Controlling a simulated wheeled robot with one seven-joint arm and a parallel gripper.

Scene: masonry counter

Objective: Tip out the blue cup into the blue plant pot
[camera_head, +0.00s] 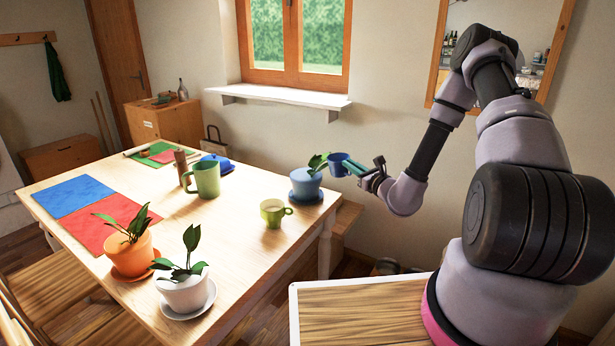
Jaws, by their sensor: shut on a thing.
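The blue cup (338,164) is held in my gripper (356,170), off the table's right edge. It looks upright or only slightly tilted; its inside is too small to make out. The blue plant pot (306,185), pale blue with a green plant (318,162), stands on a dark blue saucer at the table's far right corner. The cup is just right of the pot, at about the height of its leaves, and overlaps the plant's edge in the picture. I cannot tell whether they touch. My gripper is shut on the cup from the right.
On the wooden table (240,240) stand a small green cup (274,212), a green mug (205,178), a brown cylinder (182,168), an orange pot (131,252) and a white pot (186,290) with plants. Blue (72,194) and red mats lie left. The table's right front is clear.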

